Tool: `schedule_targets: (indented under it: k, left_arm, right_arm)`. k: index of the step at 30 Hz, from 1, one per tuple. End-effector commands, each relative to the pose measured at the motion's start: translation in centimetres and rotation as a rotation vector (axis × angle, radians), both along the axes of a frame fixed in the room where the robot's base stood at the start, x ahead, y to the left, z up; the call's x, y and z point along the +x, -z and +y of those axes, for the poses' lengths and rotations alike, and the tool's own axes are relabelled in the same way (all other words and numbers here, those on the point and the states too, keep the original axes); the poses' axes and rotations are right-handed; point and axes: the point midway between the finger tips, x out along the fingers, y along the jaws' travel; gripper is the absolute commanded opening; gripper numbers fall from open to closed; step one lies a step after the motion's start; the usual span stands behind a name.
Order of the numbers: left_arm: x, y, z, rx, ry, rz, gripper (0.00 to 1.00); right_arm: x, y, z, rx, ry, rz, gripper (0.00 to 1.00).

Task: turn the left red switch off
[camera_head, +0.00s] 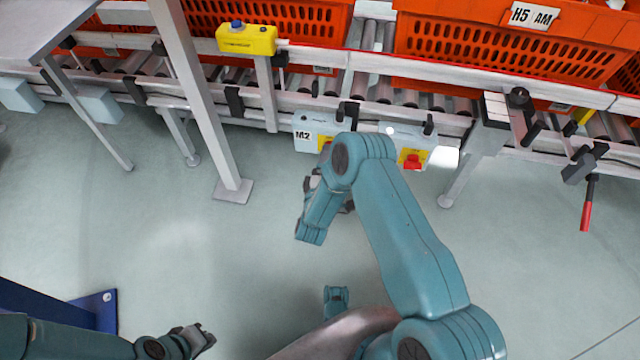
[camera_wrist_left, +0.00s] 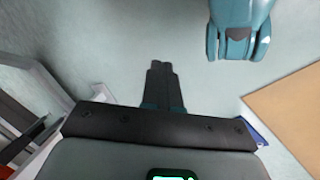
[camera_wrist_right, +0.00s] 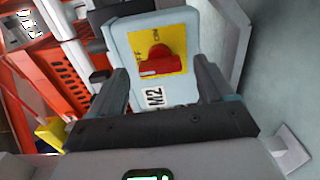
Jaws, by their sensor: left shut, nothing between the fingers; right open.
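The left switch box, marked M2 (camera_head: 306,136), hangs under the conveyor edge; my right arm hides most of its switch in the head view. In the right wrist view its red knob (camera_wrist_right: 160,62) sits on a yellow plate (camera_wrist_right: 172,44) with ON and partly hidden OFF lettering. I cannot tell which setting the knob points to. My right gripper (camera_wrist_right: 158,70) is open, with its fingers on either side of the box's lower part; contact is unclear. My left gripper (camera_head: 205,338) is shut and empty, low at the left; it also shows in the left wrist view (camera_wrist_left: 160,66).
A second box with a red switch (camera_head: 412,161) hangs to the right. Orange totes (camera_head: 490,45) stand on the roller conveyor. A yellow box with a blue button (camera_head: 246,40) is on a post. A grey upright (camera_head: 205,120) stands left; the floor in front is clear.

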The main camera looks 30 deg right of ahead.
Motion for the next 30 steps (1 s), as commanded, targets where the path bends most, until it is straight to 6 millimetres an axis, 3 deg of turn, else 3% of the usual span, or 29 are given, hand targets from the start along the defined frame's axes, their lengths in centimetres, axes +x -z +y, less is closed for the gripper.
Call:
schedule_targets:
  k: [1,8,9,21,30]
  left_arm:
    - [-0.4,-1.1,-0.1,-0.003,0.001,0.012,0.0]
    - [-2.0,-3.4,-0.4,-0.012,0.008,0.066,0.0]
    - [-2.2,-4.6,-0.5,-0.014,0.013,0.071,0.0]
    - [-3.3,-12.1,-1.7,-0.021,0.063,0.089,0.0]
    - [-3.3,-15.4,-1.7,-0.021,0.061,0.088,0.0]
  right_arm:
    - [-1.0,-0.4,1.1,0.003,-0.006,0.006,0.81]
    - [-5.6,-0.5,5.5,0.0,-0.007,0.006,0.81]
    - [-5.8,-1.0,5.6,-0.001,-0.003,0.002,0.81]
    - [-7.9,-1.0,7.6,0.001,-0.001,0.001,0.81]
    - [-9.1,-0.4,8.7,0.0,-0.002,0.0,0.81]
